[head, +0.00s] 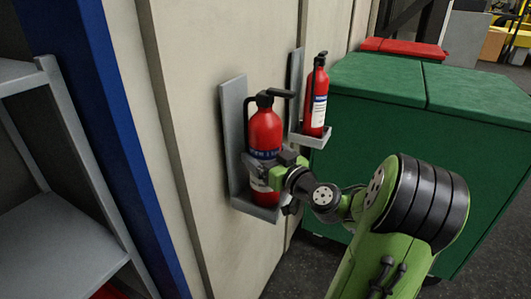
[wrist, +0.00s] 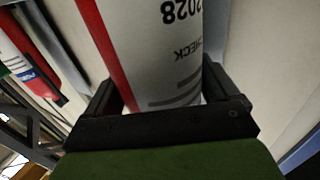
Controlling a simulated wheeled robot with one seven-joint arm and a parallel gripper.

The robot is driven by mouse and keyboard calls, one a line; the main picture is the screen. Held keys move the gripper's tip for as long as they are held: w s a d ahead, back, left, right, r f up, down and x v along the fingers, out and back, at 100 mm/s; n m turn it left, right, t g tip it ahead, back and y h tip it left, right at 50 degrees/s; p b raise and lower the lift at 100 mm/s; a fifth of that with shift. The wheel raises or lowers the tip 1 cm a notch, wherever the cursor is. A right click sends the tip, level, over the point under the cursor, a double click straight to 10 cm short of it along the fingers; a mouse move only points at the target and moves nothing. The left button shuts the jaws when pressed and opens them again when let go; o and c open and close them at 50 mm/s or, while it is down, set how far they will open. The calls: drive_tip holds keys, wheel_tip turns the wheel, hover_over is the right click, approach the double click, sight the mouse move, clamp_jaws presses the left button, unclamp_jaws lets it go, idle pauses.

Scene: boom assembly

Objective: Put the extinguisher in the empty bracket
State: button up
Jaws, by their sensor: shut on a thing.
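A red extinguisher (head: 265,132) with a black handle and a white label stands upright at the nearer grey bracket (head: 234,120) on the wall. Its lower end is at the bracket's bottom tray, in front of the back plate. Whether its base rests on the tray floor is hidden. My gripper (head: 268,168) is shut around the extinguisher's lower body. In the wrist view the two black fingers clasp the white label of the extinguisher (wrist: 170,60) from both sides. A second red extinguisher (head: 317,98) sits upright in the farther bracket (head: 311,139).
A green bin (head: 420,135) stands right of the brackets, close to my arm. A red lid (head: 402,47) lies behind it. A grey shelf (head: 60,245) and a blue post (head: 105,130) stand at the left. Dark floor shows at the lower right.

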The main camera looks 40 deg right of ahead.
drive_tip(key=shift+r, duration=0.1)
drive_tip(key=o, duration=1.8)
drive_tip(key=s+a, duration=0.2)
drive_tip(key=s, duration=1)
drive_tip(key=w+a+f+n+g+y, duration=0.25)
drive_tip(key=a+f+g, duration=0.2)
drive_tip(key=a, duration=0.45)
drive_tip(key=w+a+f+n+g+y, duration=0.2)
drive_tip(key=a+f+g+y, duration=0.25)
drive_tip(key=a, duration=0.45)
drive_tip(key=s+a+m+g+h, duration=0.1)
drive_tip(key=s+a, duration=0.1)
drive_tip(key=s, duration=0.2)
drive_tip(key=s+a+r+m+g+h, duration=0.1)
drive_tip(key=s+a+h, duration=0.1)
drive_tip(key=s, duration=0.2)
drive_tip(key=s+a+r+m+g+h, duration=0.1)
drive_tip(key=s+a, duration=0.1)
drive_tip(key=s, duration=0.2)
drive_tip(key=shift+s+a+r+b, duration=0.1)
drive_tip(key=shift+s+b, duration=0.25)
drive_tip(key=shift+b, duration=0.05)
